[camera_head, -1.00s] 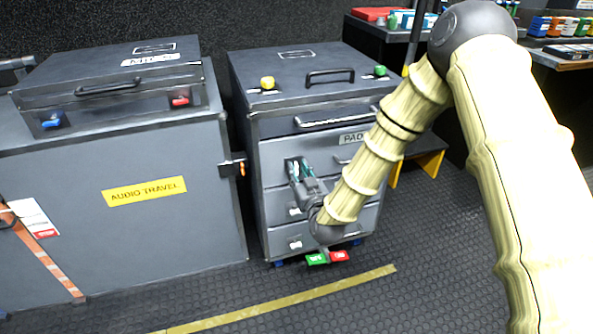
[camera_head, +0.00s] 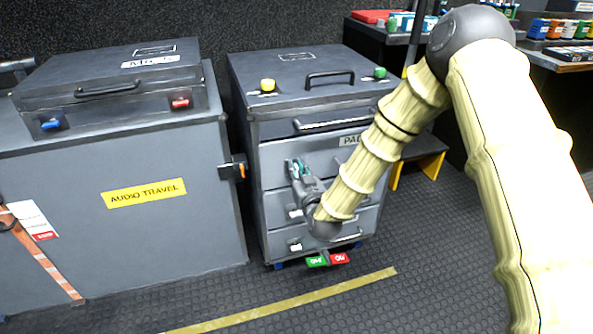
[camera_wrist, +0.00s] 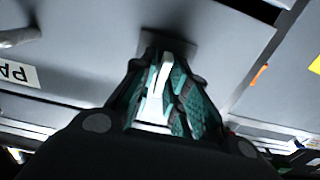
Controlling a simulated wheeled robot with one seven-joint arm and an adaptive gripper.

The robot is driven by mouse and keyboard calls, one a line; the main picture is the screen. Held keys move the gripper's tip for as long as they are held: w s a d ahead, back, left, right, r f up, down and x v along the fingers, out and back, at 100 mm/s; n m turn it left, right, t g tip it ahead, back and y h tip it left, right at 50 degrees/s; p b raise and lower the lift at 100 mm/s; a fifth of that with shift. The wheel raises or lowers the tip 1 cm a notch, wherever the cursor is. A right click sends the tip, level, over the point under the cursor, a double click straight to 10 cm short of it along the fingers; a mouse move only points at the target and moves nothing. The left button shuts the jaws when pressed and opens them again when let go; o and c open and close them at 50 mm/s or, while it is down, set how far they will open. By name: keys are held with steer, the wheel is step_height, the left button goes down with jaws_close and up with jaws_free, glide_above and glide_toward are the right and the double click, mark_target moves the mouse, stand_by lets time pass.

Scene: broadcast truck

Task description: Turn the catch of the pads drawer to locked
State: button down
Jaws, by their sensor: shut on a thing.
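The label also shows upside down in the wrist view (camera_wrist: 18,74). My gripper (camera_head: 297,168) is at the left part of this drawer front.
Drawers with small white catches (camera_head: 295,246) lie below. The cabinet top has a yellow knob (camera_head: 267,85), a green knob (camera_head: 380,72) and a handle. The audio travel case (camera_head: 200,225) with an orange latch stands close on the left.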

steer(key=shift+m, duration=0.3)
steer(key=shift+w+d+f+m+p, duration=0.1)
steer(key=shift+d+f+m+p, duration=0.1)
steer(key=shift+m, duration=2.7)
steer(key=shift+d+f+m+p, duration=0.1)
steer(key=shift+m+p, duration=0.1)
steer(key=shift+m, duration=2.7)
steer(key=shift+w+d+f+m+p, duration=0.1)
steer(key=shift+f+m+p, duration=0.1)
steer(key=shift+m, duration=2.7)
steer(key=c, duration=1.6)
jaws_free()
steer(key=shift+s, duration=0.15)
